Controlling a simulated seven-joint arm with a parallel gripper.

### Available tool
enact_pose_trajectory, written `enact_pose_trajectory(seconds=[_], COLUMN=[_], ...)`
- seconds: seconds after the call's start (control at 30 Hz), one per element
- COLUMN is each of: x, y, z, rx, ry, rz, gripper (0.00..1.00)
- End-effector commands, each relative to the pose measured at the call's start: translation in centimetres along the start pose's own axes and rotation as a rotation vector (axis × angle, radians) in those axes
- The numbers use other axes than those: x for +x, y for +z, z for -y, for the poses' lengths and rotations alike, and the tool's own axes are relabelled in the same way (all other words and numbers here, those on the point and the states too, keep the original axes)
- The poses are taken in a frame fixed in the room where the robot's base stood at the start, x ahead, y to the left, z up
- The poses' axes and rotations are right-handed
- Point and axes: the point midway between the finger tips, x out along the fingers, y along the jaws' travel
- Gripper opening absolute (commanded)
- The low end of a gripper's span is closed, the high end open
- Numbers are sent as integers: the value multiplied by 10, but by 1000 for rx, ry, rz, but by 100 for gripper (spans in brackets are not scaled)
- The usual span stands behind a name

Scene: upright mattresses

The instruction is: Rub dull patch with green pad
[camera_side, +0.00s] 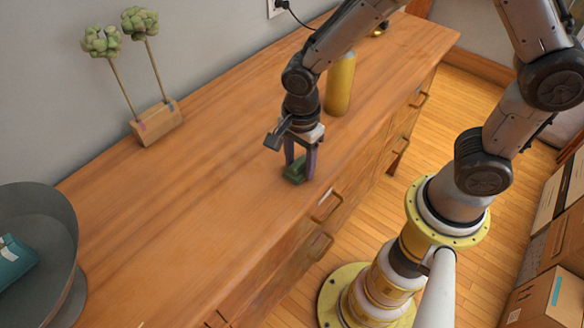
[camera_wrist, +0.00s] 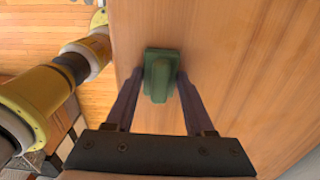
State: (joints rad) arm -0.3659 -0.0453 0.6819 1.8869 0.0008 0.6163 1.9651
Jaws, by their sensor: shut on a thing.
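The green pad (camera_side: 294,173) is a small dark green block with a raised grip, low at the wooden cabinet top (camera_side: 180,215), near its front edge. My gripper (camera_side: 301,168) points down and is shut on the pad. In the wrist view the pad (camera_wrist: 161,62) sits between the two purple-grey fingers (camera_wrist: 160,80), which hold its raised grip. The pad's underside is hidden, so I cannot tell whether it touches the wood. I cannot make out a clear dull patch on the wood; the pad and fingers hide a small area.
A yellow cylinder (camera_side: 341,85) stands behind my gripper. A wooden block with two succulent stems (camera_side: 157,122) is by the wall. A dark bowl (camera_side: 45,225) with a teal packet is at far left. The cabinet top between bowl and gripper is clear. Cardboard boxes (camera_side: 545,290) are at lower right.

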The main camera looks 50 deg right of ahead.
Motion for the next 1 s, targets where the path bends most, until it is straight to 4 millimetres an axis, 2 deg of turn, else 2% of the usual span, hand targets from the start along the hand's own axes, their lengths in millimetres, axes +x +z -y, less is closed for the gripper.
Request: enact_pose_trajectory(seconds=[0.13,0.47,0.8,1.0], x=[1,2,1,1], y=[-11,-12,19,27], z=[-1,-2,-3,-2], rx=[1,-2,-4,-1], ry=[4,6,6,4], rz=[-2,-3,-2,-2], gripper=[0,0,0,0])
